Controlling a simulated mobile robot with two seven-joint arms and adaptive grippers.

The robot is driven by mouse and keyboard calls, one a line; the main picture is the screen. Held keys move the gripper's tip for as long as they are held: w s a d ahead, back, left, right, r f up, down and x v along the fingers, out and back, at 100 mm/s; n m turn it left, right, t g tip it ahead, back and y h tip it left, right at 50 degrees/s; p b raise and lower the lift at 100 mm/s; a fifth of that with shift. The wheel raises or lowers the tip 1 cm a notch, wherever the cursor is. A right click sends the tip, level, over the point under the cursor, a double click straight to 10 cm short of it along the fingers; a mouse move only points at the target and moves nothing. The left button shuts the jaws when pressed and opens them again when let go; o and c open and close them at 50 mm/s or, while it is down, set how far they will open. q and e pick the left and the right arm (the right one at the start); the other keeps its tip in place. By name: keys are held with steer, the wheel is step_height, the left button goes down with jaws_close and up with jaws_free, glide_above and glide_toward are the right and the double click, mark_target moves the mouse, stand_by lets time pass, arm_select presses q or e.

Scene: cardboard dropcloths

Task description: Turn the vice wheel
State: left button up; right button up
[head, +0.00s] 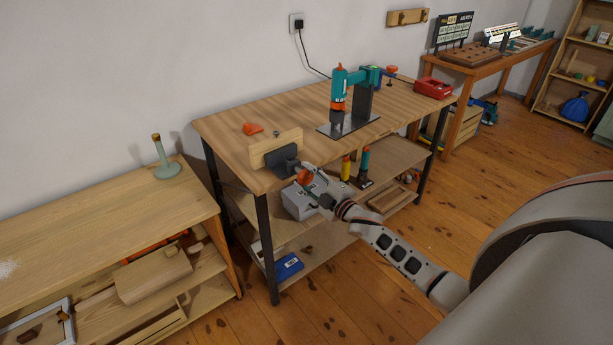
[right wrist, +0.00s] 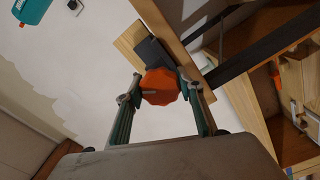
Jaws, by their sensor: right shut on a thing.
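The vice (head: 281,159) is mounted at the front edge of the workbench, with light wooden jaw faces (head: 275,147) and a dark metal body. Its orange wheel (head: 304,178) faces out from the bench front. My right gripper (head: 311,184) is at the wheel. In the right wrist view the orange, many-sided wheel (right wrist: 160,86) sits between the two fingers of my right gripper (right wrist: 160,92), which is shut on it. The dark vice body (right wrist: 152,52) shows behind the wheel. My left gripper is not in view.
The workbench (head: 230,130) carries a teal and orange drill press (head: 340,90), a small orange object (head: 252,129) and a red box (head: 433,88). A low wooden shelf unit (head: 100,230) stands at left.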

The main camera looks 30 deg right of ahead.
stand_by(0.3)
steer(key=o, duration=1.1)
steer(key=s, duration=0.8)
steer(key=s+d, duration=0.1)
steer(key=s, duration=0.3)
steer(key=s+a+f+m+g, duration=0.2)
steer(key=s+a+f+m, duration=0.1)
steer(key=s+a+f, duration=0.3)
steer(key=s+a+f+m+g+y, duration=0.1)
steer(key=s+a+f+m+g, duration=0.2)
steer(key=s+a+f, duration=0.3)
steer(key=s+a+f+m+g, duration=0.2)
steer(key=s+a+f, duration=0.4)
steer(key=s+a, duration=0.4)
steer(key=shift+s+a+f+m, duration=0.1)
steer(key=shift+s+a+m, duration=0.15)
steer(key=shift+a+m, duration=0.6)
